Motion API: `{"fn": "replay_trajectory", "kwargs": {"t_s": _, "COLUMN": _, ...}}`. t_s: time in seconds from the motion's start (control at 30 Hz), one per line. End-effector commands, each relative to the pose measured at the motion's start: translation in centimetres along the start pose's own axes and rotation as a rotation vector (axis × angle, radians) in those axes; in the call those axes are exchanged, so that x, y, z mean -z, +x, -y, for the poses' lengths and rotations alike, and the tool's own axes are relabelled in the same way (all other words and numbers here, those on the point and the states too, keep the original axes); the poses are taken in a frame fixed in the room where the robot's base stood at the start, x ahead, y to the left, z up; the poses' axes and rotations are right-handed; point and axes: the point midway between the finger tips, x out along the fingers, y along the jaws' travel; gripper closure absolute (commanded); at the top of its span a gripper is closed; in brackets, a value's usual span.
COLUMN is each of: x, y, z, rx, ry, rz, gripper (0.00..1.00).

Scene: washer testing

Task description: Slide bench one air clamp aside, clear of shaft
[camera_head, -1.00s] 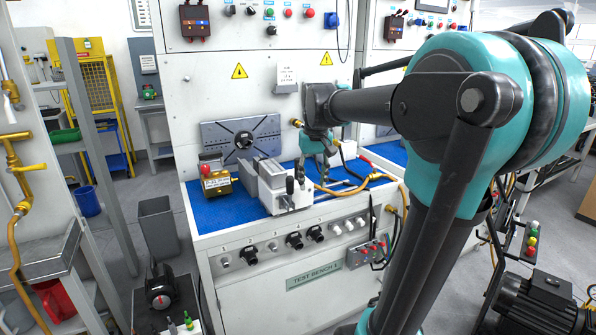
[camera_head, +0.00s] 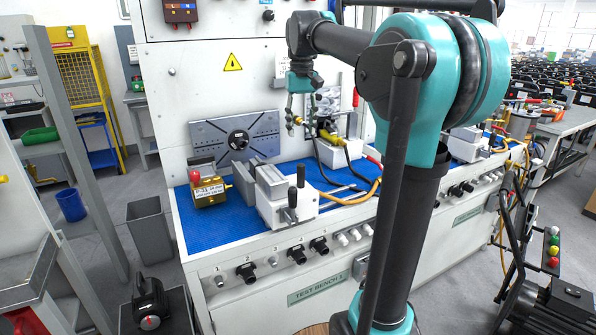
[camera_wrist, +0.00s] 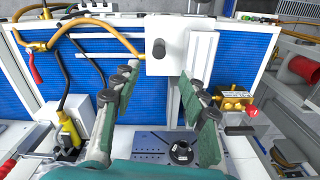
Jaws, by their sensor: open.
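The air clamp (camera_head: 296,207) is a white block with grey jaw plates and black handles, standing on the blue top of test bench one. It shows upright in the wrist view (camera_wrist: 203,50), beyond my fingertips. A grey slotted plate with a dark round hub (camera_head: 239,139) is fixed on the panel behind; the hub also shows low in the wrist view (camera_wrist: 181,151). I cannot clearly make out a shaft from the hub. My gripper (camera_head: 299,118) hangs above the bench, right of the hub and above the clamp. Its green-padded fingers (camera_wrist: 157,88) are open and empty.
A brass block with a red knob (camera_head: 208,189) stands left of the clamp. Yellow hose (camera_head: 350,198), black cables and thin metal rods (camera_head: 340,188) lie to its right. A white unit with a yellow fitting (camera_head: 340,155) stands behind. Some blue top is bare at the front left.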

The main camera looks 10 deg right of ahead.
Motion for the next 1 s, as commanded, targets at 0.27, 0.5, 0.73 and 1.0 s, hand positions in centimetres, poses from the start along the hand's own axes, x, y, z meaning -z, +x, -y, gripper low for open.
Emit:
{"fn": "replay_trajectory", "kwargs": {"t_s": 0.27, "x": 0.0, "y": 1.6, "z": 0.0, "rx": 0.000, "ry": 0.000, "rz": 0.001, "gripper": 0.56}}
{"fn": "replay_trajectory", "kwargs": {"t_s": 0.5, "x": 0.0, "y": 6.2, "z": 0.0, "rx": 0.000, "ry": 0.000, "rz": 0.001, "gripper": 0.56}}
{"fn": "replay_trajectory", "kwargs": {"t_s": 0.73, "x": 0.0, "y": 10.8, "z": 0.0, "rx": 0.000, "ry": 0.000, "rz": 0.001, "gripper": 0.56}}
{"fn": "replay_trajectory", "kwargs": {"t_s": 1.0, "x": 0.0, "y": 15.4, "z": 0.0, "rx": 0.000, "ry": 0.000, "rz": 0.001, "gripper": 0.56}}
